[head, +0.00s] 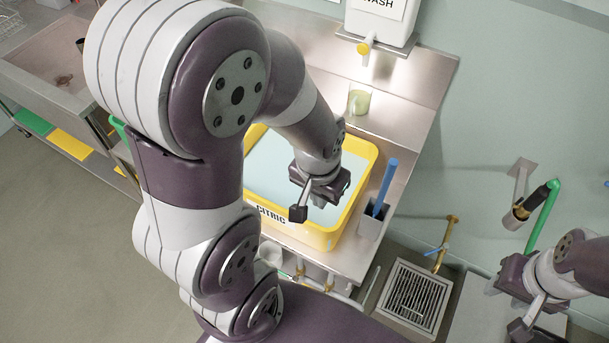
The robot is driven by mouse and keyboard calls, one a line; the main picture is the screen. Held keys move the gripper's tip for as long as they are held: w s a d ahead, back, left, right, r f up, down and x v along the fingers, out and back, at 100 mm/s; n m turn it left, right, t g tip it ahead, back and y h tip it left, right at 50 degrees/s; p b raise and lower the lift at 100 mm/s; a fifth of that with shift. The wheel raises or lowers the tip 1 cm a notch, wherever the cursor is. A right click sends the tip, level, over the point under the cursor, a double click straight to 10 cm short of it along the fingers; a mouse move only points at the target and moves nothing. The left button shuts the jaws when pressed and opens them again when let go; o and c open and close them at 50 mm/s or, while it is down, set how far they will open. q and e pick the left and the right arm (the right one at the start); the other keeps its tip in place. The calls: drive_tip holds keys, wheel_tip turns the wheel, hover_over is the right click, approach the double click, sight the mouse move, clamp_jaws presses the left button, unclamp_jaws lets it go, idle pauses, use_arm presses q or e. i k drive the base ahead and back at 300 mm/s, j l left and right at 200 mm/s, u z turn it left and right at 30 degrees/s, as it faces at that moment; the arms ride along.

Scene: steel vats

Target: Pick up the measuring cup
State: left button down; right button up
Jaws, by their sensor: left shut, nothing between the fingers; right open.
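A small translucent greenish cup (359,102), which looks like the measuring cup, stands upright on the steel ledge below the white dispenser's yellow tap. My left gripper (320,201) is shut and empty above the yellow tub, below and left of the cup in the picture and clear of it. My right gripper (512,281) is open at the lower right, far from the cup. Its fingers are partly hidden.
The yellow tub (327,238) marked CITRIC holds pale liquid. A grey holder (371,223) with a blue stick stands beside it. The white dispenser (381,20) is above the cup. A green-handled tool (543,215) hangs on the right wall. A floor grate (413,296) lies below.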

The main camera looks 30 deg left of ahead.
sight(357, 101)
drive_tip(key=j+z, duration=0.3)
drive_tip(key=j, duration=1)
